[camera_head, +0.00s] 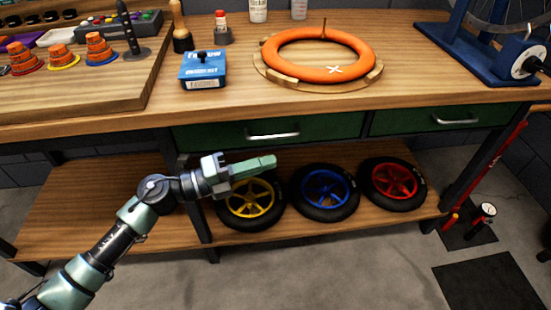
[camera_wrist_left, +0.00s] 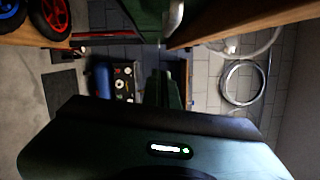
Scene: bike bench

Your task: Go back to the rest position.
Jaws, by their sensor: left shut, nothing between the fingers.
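My left gripper (camera_head: 262,165) is shut and empty. In the head view it hangs in front of the bench, over the yellow-rimmed wheel (camera_head: 250,202) and below the green drawer's handle. Its arm comes in from the lower left. In the left wrist view the gripper's dark body fills the lower part, and the closed fingers (camera_wrist_left: 164,88) point away from the camera. My right gripper is in neither view.
The workbench top (camera_head: 220,110) holds a blue box (camera_head: 203,70) and an orange ring (camera_head: 318,52) on a wooden base. On the lower shelf lie a blue-rimmed wheel (camera_head: 325,191) and a red-rimmed wheel (camera_head: 393,182). A pump (camera_head: 480,215) stands right. The floor in front is clear.

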